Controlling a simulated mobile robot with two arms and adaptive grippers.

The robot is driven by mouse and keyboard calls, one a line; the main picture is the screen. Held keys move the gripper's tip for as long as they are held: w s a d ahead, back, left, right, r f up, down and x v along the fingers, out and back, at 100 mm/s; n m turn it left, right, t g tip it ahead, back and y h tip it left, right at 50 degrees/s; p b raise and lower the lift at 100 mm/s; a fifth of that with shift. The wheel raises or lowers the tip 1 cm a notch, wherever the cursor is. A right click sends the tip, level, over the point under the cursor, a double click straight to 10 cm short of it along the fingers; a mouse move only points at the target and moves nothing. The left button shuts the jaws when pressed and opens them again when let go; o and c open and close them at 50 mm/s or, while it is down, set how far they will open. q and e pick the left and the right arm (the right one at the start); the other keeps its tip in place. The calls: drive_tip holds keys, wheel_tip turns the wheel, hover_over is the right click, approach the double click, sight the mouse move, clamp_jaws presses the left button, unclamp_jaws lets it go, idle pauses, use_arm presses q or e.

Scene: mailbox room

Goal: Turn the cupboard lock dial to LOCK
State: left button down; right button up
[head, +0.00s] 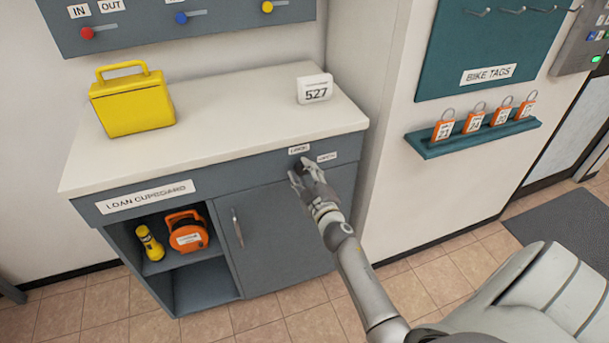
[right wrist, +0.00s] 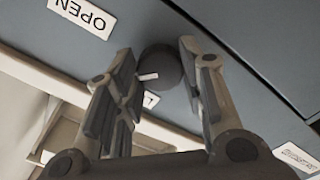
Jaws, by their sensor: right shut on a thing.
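The grey loan cupboard (head: 283,240) has a small dark lock dial (head: 303,163) at the upper right of its front, below the worktop. In the right wrist view, the round dial (right wrist: 163,68) carries a white mark on its left part, pointing roughly left. An upside-down OPEN label (right wrist: 82,15) is at the upper left there. Another label (right wrist: 151,99), below the dial, is mostly hidden. My right gripper (head: 302,173) has its fingers on either side of the dial and is shut on it; it also shows in the right wrist view (right wrist: 160,85). My left gripper is not seen.
A yellow box (head: 132,103) and a white 527 sign (head: 315,89) stand on the worktop (head: 225,120). The cupboard door has a handle (head: 237,228). An orange item (head: 187,232) and yellow torch (head: 149,243) sit on the open shelf. A teal tag shelf (head: 470,139) is at right.

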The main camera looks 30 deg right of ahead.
drive_tip(key=n+b, duration=0.1)
drive_tip(key=n, duration=0.3)
drive_tip(key=shift+f+n, duration=0.1)
drive_tip(key=shift+n, duration=2.2)
drive_tip(key=shift+b, duration=0.3)
drive_tip(key=o, duration=1)
drive_tip(key=shift+o, duration=0.2)
drive_tip(key=shift+s, duration=0.15)
drive_tip(key=v, duration=1.2)
drive_tip(key=shift+a, duration=0.1)
